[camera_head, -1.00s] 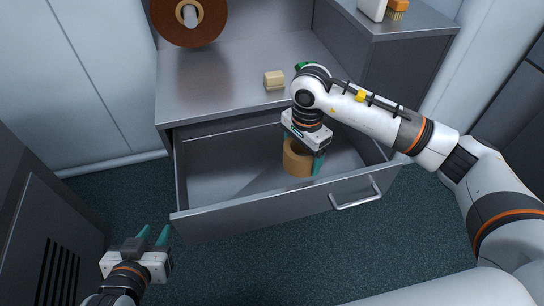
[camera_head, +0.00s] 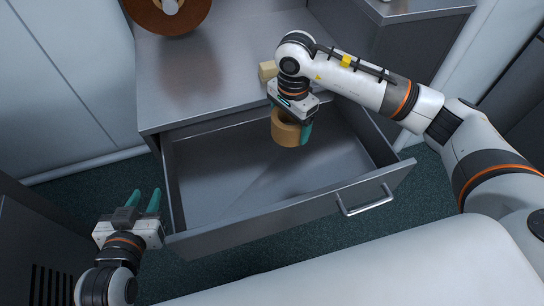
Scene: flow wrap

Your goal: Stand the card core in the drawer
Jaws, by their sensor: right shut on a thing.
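The card core (camera_head: 286,132) is a short tan cylinder, upright, at the back part of the open drawer (camera_head: 300,208). My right gripper (camera_head: 290,117) is above it with teal fingers at its sides, shut on it. The core overlaps the drawer's back edge in the picture and seems held above the drawer floor; its exact height is hard to tell. My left gripper (camera_head: 143,200) is open and empty, left of the drawer, with its fingers pointing up in the picture.
A pale block (camera_head: 267,70) lies on the grey counter (camera_head: 190,85) behind the drawer. A large brown reel (camera_head: 168,14) is at the back left. The drawer handle (camera_head: 365,199) faces front. The visible drawer floor is bare.

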